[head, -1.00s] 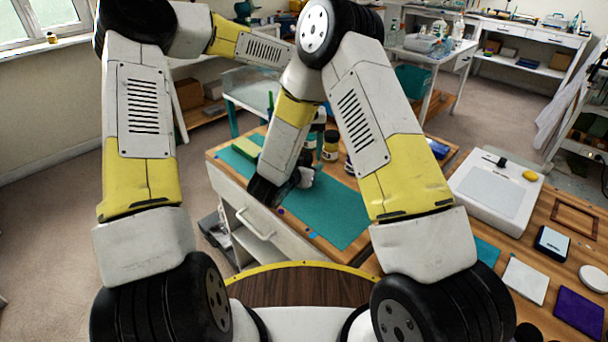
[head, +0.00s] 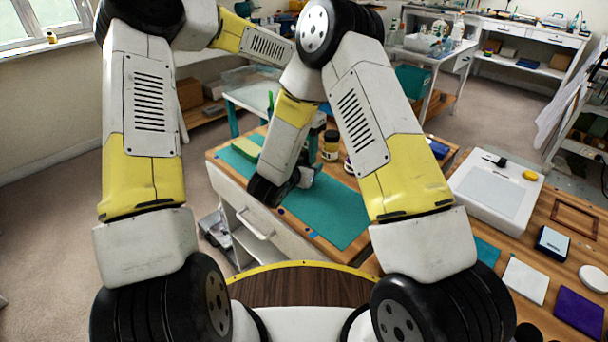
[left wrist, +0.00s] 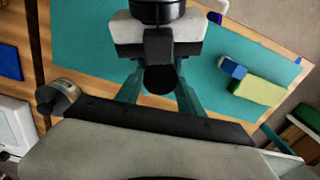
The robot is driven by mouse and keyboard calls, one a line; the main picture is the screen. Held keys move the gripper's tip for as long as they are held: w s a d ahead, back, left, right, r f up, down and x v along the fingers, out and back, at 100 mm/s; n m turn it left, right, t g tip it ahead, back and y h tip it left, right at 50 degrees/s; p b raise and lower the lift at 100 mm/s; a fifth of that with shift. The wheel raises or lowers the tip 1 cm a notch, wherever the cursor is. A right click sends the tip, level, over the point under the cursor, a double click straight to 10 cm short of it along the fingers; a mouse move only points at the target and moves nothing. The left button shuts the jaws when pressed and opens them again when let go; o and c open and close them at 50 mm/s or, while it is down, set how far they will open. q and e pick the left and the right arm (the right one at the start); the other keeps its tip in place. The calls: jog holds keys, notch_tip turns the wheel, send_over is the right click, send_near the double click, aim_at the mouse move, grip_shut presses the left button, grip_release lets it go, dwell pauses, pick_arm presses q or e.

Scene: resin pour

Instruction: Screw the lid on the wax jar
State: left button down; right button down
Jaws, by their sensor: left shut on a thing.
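In the left wrist view, my left gripper (left wrist: 158,92) has its teal fingers closed on a dark round thing (left wrist: 160,78). I cannot tell whether this is the wax jar or its lid. The white and black hand of my right arm (left wrist: 158,32) is right beside it, above the teal mat; its fingers are hidden, so its opening does not show. In the head view my right forearm hides most of this spot.
The teal mat (head: 335,208) lies on the wooden bench. A green block (left wrist: 262,90) and a small blue block (left wrist: 233,69) lie on it. A white press-like box (head: 497,192) stands to the right. The mat's front part is clear.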

pick_arm(q)
jog(key=shift+m, duration=1.2)
jog(key=c, duration=0.7)
grip_release()
jog(key=shift+r, duration=2.3)
jog(key=shift+c, duration=0.6)
notch_tip(320, 180, up, 3)
jog(key=n, duration=0.5)
jog(key=shift+n, duration=0.4)
